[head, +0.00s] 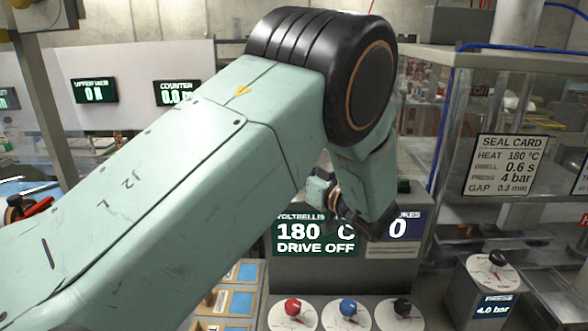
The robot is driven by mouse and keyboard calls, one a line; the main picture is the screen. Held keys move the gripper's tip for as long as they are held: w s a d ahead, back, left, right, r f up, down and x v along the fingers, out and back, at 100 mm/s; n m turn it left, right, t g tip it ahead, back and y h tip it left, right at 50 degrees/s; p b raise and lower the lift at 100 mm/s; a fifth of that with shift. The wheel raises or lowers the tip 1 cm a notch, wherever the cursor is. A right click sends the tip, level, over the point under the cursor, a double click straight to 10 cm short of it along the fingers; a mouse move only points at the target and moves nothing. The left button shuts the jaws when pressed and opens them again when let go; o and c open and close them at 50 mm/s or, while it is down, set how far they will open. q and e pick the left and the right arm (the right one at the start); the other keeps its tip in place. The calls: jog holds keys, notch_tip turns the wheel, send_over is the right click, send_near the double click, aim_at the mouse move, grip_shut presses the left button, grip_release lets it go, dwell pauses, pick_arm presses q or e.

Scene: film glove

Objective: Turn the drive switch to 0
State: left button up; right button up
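The control box (330,275) stands right of centre, its display (290,236) reading 180 °C and DRIVE OFF. Three dials sit in front of it: a red knob (292,308), a blue knob (348,308) and a black knob (403,307), each on a white disc. Their labels are too small to read, so I cannot tell which is the drive switch. My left arm crosses the view, its wrist in front of the box's upper part and above the dials. Its fingers cannot be made out. My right gripper is not in view.
A press dial (496,260) stands on a small box at right. A seal card (502,164) hangs on the clear panel above it. Trays with blue and tan cards (240,302) lie left of the dials, partly behind my arm. Two counter displays (94,91) are at back left.

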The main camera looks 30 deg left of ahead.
pick_arm(q)
jog(key=shift+r, duration=0.1)
dwell(0.4)
jog(key=o, duration=1.2)
jog(key=shift+d, duration=0.15)
notch_tip(320, 180, up, 10)
